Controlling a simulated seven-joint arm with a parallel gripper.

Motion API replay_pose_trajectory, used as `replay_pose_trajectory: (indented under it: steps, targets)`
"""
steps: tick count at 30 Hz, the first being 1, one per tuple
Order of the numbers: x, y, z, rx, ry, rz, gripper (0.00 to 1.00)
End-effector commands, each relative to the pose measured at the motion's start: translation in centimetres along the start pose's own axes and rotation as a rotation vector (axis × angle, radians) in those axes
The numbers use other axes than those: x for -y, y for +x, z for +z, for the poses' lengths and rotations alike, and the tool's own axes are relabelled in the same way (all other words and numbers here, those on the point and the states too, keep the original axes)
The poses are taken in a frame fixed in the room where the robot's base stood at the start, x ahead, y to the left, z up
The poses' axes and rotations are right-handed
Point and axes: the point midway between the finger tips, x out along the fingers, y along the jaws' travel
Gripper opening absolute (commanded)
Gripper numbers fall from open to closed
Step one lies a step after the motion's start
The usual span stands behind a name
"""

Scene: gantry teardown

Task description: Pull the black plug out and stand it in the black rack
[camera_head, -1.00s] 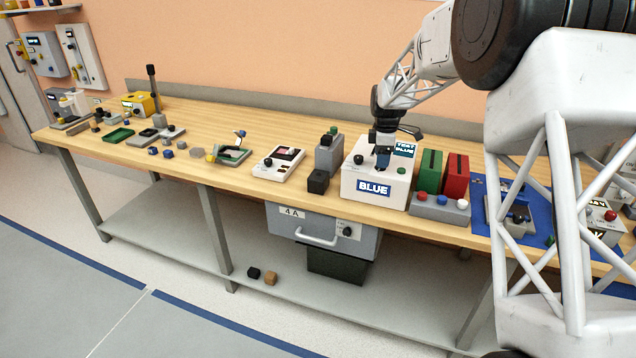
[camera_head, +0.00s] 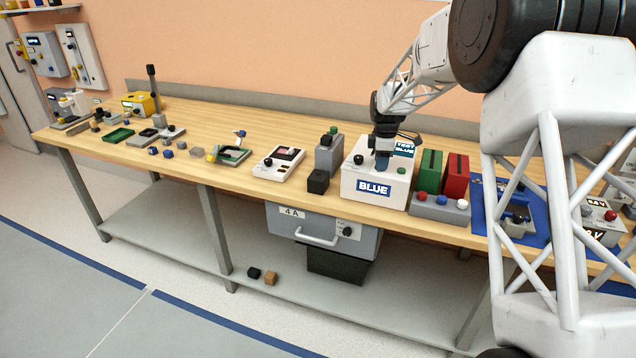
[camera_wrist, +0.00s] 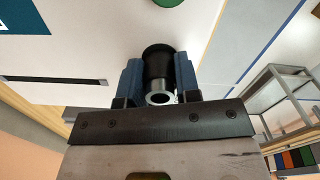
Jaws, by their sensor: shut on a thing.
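My gripper (camera_head: 381,165) is down at the top of a white box (camera_head: 350,187) with a BLUE label. In the wrist view its blue fingers (camera_wrist: 158,80) are shut on a black cylindrical plug (camera_wrist: 157,60). A silver ring shows at the plug's near end. The plug's far end meets the white surface in the picture; I cannot tell whether it is still seated. In the head view the fingers hide the plug. A black block (camera_head: 318,181) stands left of the white box; I cannot tell whether it is the black rack.
The white box also carries a black knob (camera_head: 358,159) and a green knob (camera_head: 401,170). A slotted green block (camera_head: 429,172) and red block (camera_head: 455,176) stand to its right. A grey block (camera_head: 328,153) stands to its left. Bare wood (camera_head: 240,125) lies behind.

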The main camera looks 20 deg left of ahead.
Motion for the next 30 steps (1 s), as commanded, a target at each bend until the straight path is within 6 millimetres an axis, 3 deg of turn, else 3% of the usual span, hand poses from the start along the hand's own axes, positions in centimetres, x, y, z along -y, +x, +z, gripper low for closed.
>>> replay_pose_trajectory:
  steps: [30]
  targets:
    - [0.0,-2.1,0.0,0.0,0.0,0.001,0.0]
